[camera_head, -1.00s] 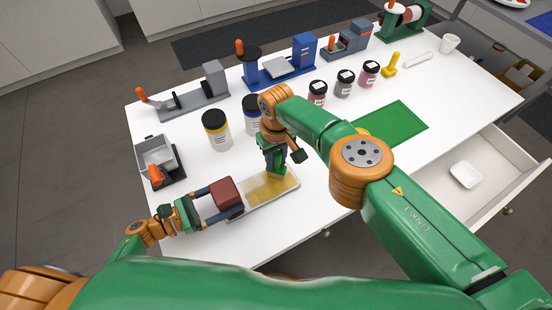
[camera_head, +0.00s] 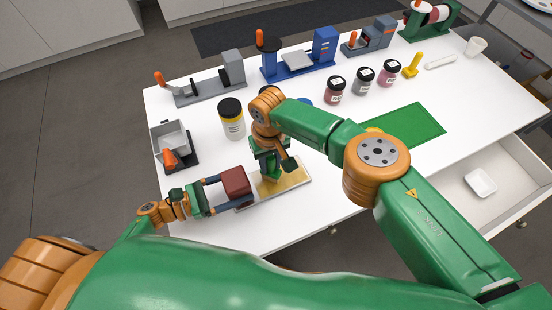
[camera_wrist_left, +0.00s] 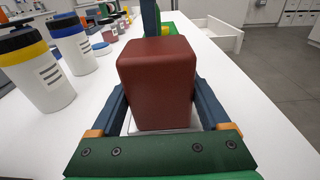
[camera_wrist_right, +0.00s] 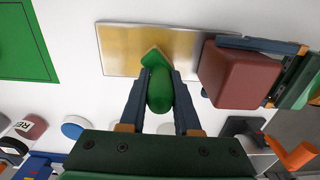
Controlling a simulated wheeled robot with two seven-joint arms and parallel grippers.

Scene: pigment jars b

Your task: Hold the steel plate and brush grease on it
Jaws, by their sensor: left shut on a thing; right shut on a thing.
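The steel plate (camera_head: 300,174) lies flat near the table's front edge, with a golden film over much of its face. It also shows in the right wrist view (camera_wrist_right: 113,50). My left gripper (camera_head: 228,188) is shut on a dark red block (camera_head: 237,181) at the plate's left end. The block fills the jaws in the left wrist view (camera_wrist_left: 158,80). My right gripper (camera_wrist_right: 158,80) is shut on a green brush (camera_wrist_right: 160,92), its head against the plate close beside the block. In the head view the right gripper (camera_head: 270,170) hides much of the brush.
A yellow-banded jar (camera_head: 232,120) stands behind the plate, and a blue-lidded jar (camera_wrist_left: 72,45) is near it. Several small jars (camera_head: 364,82), bench tools (camera_head: 298,62) and a grey box with an orange handle (camera_head: 172,142) stand around. A green mat (camera_head: 415,125) lies right; an open drawer (camera_head: 450,185) juts out in front.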

